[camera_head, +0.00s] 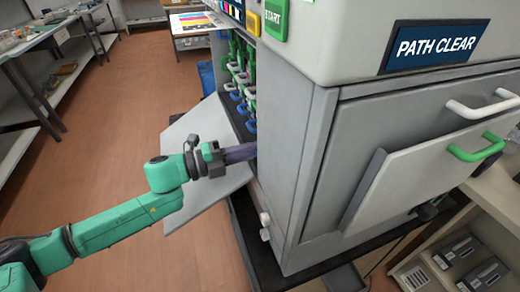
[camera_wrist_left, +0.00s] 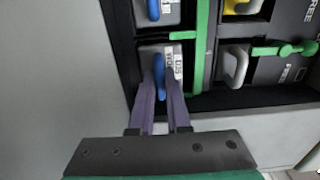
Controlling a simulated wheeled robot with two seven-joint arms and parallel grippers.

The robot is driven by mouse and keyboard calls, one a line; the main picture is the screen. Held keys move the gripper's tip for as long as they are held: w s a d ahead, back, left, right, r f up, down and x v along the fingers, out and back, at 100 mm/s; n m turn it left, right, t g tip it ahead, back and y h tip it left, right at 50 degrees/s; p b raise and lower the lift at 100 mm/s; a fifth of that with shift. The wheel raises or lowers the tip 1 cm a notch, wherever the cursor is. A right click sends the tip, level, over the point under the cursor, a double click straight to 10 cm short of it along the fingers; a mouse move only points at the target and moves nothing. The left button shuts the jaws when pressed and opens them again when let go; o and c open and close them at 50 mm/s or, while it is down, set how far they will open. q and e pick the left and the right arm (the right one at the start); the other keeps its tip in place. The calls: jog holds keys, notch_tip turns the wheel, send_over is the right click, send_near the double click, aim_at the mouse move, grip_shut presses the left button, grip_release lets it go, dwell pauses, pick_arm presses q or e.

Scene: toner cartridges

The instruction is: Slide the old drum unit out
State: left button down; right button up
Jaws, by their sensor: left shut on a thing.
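The printer (camera_head: 300,150) stands on a dark stand, its front door (camera_head: 195,205) folded down. Units with coloured handles sit in its open bay (camera_head: 238,85). My left gripper (camera_head: 252,152) reaches over the door into the lower bay; its tips are hidden there in the head view. In the left wrist view its purple fingers (camera_wrist_left: 162,105) are shut on the blue handle (camera_wrist_left: 159,76) of a grey drum unit (camera_wrist_left: 150,54), which carries a white label. The unit's face sits in its slot. The right gripper is not in view.
Another blue handle (camera_wrist_left: 153,9) is just above, and a white handle (camera_wrist_left: 236,66) with a green lever (camera_wrist_left: 285,50) is to the right. A side panel (camera_head: 420,175) hangs tilted on the printer. Benches (camera_head: 45,50) stand at the left; the floor between is clear.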

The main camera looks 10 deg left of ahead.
pick_arm(q)
jog(key=v, duration=0.4)
jog(key=shift+s+f, duration=0.1)
jog(key=shift+s, duration=0.05)
jog(key=p+v, duration=1.2)
jog(key=v, duration=0.2)
jog(key=shift+a, duration=0.3)
jog(key=shift+c, duration=2)
grip_release()
jog(key=shift+s, duration=0.1)
